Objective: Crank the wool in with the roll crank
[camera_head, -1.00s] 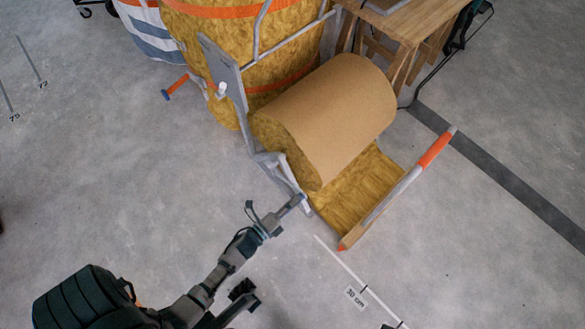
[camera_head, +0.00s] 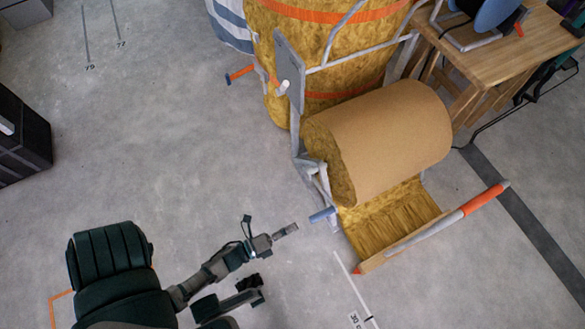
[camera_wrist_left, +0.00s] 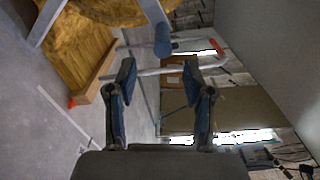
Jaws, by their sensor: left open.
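The roll crank shows a blue grip (camera_head: 322,215) at the near left end of the brown-wrapped roll (camera_head: 392,135). The crank's arm is partly hidden beside the roll's end. The yellow wool (camera_head: 395,220) lies flat from under the roll toward the front bar. My left gripper (camera_head: 274,258) is open and empty, left of and below the blue grip in the head view, with a small gap between them. In the left wrist view the blue grip (camera_wrist_left: 162,40) shows beyond and between the two spread fingers (camera_wrist_left: 158,82), not touched. My right gripper is not in view.
A white and orange bar with a wooden edge (camera_head: 400,250) closes the wool's front. Grey metal framing (camera_head: 290,75) stands left of the roll. A wooden table (camera_head: 490,45) stands at the back right, a dark crate (camera_head: 20,135) at the left. The floor between is clear.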

